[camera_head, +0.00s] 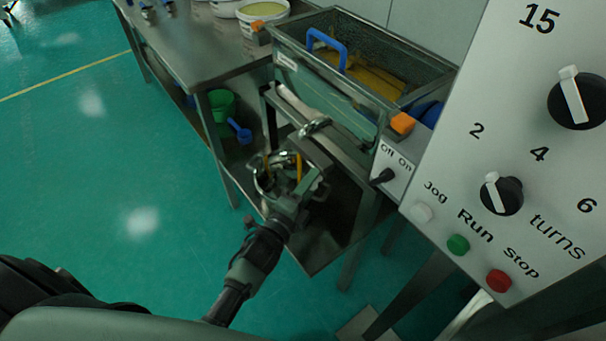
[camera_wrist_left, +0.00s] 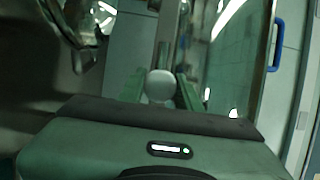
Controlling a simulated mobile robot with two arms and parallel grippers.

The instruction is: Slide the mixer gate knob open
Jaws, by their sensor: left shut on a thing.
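The mixer (camera_head: 330,98) is a steel trough with yellow material inside, at the upper middle of the head view. My left gripper (camera_head: 306,181) is low in front of it, over a metal container (camera_head: 262,186) under the trough. In the left wrist view, the round pale gate knob (camera_wrist_left: 160,86) sits between the fingers of my left gripper (camera_wrist_left: 160,92), which are shut on it. In the head view I cannot make out the knob; the gripper seems to hide it. My right gripper is in neither view.
A control panel (camera_head: 520,208) with dials and buttons fills the right side, close to me. An Off/On switch box (camera_head: 394,167) is beside the mixer. A steel table (camera_head: 190,50) carries white tubs (camera_head: 262,12). A green bucket (camera_head: 221,107) stands below. Floor at left is clear.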

